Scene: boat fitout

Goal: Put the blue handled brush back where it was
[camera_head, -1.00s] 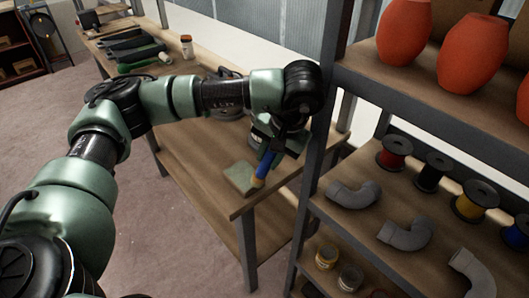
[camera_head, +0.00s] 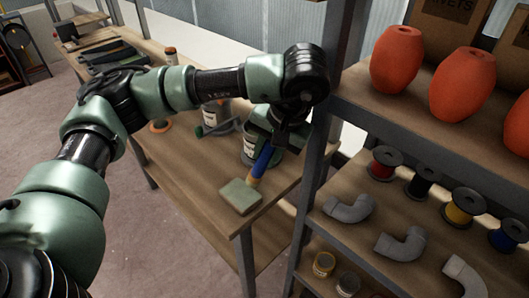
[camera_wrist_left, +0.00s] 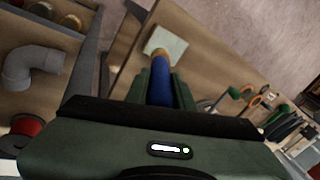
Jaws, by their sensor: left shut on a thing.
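The brush has a blue handle (camera_head: 263,160) and a yellow-orange lower part. My left gripper (camera_head: 269,148) is shut on the blue handle and holds the brush tilted, yellow end down, over the workbench's near end. In the left wrist view the blue handle (camera_wrist_left: 161,80) lies between the two green fingers, with the yellow end pointing away. A flat pale green block (camera_head: 240,196) lies on the bench just below the brush; it also shows in the wrist view (camera_wrist_left: 166,42). I cannot tell whether the brush touches it. My right gripper is out of view.
The wooden workbench (camera_head: 190,178) has a labelled can (camera_head: 249,148) close behind the gripper and another can (camera_head: 210,116) farther back. A shelf unit with a dark post (camera_head: 317,150) stands close on the right, bearing spools, grey pipe elbows (camera_head: 400,246) and orange floats (camera_head: 462,85).

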